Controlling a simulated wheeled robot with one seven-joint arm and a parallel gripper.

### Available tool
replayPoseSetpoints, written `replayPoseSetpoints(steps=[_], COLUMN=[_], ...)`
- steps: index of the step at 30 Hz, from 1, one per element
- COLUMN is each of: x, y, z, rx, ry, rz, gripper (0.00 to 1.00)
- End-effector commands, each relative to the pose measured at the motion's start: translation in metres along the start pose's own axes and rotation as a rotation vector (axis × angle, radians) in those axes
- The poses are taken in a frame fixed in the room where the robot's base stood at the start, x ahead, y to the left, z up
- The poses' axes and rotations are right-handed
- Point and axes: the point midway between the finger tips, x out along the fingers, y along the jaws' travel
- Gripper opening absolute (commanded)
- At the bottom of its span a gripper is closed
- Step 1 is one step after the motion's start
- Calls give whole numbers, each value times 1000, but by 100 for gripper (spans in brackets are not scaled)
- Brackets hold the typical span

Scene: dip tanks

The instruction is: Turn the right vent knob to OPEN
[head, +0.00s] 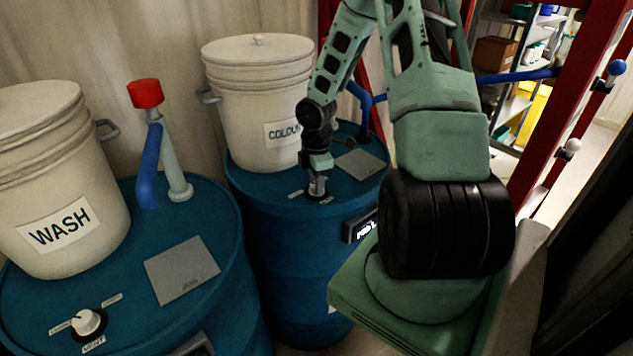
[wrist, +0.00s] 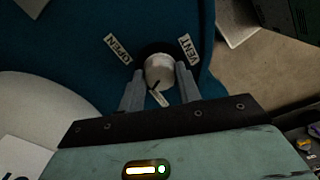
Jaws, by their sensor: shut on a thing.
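The right vent knob (wrist: 159,68) is pale and round on a black base, on top of the right blue drum (head: 260,180). In the wrist view its dark pointer mark faces the lower label (wrist: 158,97) between my fingers, whose text I cannot read. The OPEN label (wrist: 117,47) is at the knob's upper left and the VENT label (wrist: 189,47) at its upper right. My gripper (wrist: 160,80) is shut on the knob, one finger on each side. In the head view my gripper (head: 318,180) points down onto the drum top and hides much of the knob.
A COLOUR bucket (head: 258,95) stands on the right drum behind my gripper, beside a grey plate (head: 361,165) and blue pipe (head: 362,100). The left drum (head: 215,235) carries a WASH bucket (head: 65,180), a red-topped pipe (head: 146,93) and another vent knob (head: 86,322).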

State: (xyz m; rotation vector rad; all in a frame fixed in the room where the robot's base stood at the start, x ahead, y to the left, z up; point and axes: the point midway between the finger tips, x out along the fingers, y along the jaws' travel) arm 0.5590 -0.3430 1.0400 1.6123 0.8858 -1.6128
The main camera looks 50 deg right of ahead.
Motion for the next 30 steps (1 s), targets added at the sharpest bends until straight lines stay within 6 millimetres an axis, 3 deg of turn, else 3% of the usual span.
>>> replayPoseSetpoints(steps=[30], x=[0], y=[1], z=[-1], rx=[953], ry=[2], rz=[3], gripper=[11])
